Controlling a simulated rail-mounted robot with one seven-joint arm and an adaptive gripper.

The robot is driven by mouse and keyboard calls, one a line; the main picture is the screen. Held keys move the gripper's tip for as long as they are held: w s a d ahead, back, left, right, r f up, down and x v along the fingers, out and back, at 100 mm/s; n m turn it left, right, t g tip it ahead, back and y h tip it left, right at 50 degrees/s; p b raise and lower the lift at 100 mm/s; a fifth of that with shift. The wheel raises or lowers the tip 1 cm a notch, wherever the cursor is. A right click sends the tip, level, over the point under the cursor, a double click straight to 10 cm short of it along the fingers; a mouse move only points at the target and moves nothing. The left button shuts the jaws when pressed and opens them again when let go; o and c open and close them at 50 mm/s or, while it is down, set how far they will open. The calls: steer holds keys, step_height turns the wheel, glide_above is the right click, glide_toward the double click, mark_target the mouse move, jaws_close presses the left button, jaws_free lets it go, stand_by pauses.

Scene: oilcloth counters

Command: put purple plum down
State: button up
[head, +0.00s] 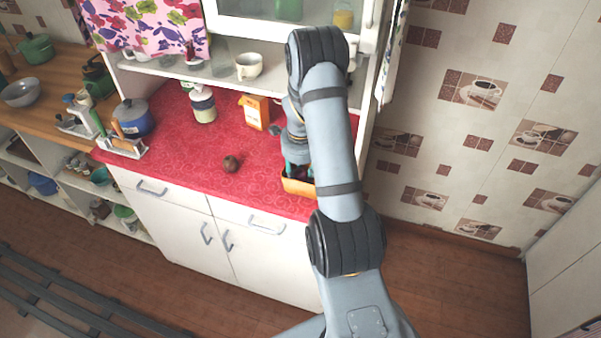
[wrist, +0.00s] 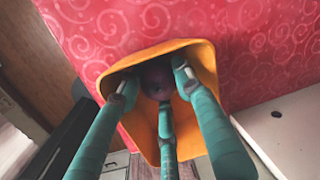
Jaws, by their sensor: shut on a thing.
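The purple plum (wrist: 156,76) shows in the wrist view, dark and partly hidden between my fingers. My gripper (wrist: 158,88) has its green fingers closed around it. The fingertips and the plum are within the opening of an orange-yellow container (wrist: 205,58). I cannot tell whether the plum touches the container's bottom. In the head view the container (head: 298,187) stands near the front right of the red counter, and my arm hides much of it and the plum.
A dark brown round thing (head: 231,163) lies on the red counter (head: 190,170), left of the container. Behind are an orange box (head: 255,112), a jar (head: 204,106) and a white cup (head: 249,66) on a shelf. The counter's front middle is clear.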

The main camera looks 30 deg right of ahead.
mark_target(301, 177)
steer(key=shift+f+b, duration=0.25)
steer(key=shift+b, duration=0.15)
steer(key=o, duration=0.9)
steer(key=shift+r, duration=0.1)
steer(key=shift+r, duration=0.55)
step_height(301, 177, up, 11)
steer(key=s+b, duration=0.1)
steer(key=shift+s+a, duration=0.25)
steer(key=shift+a, duration=0.1)
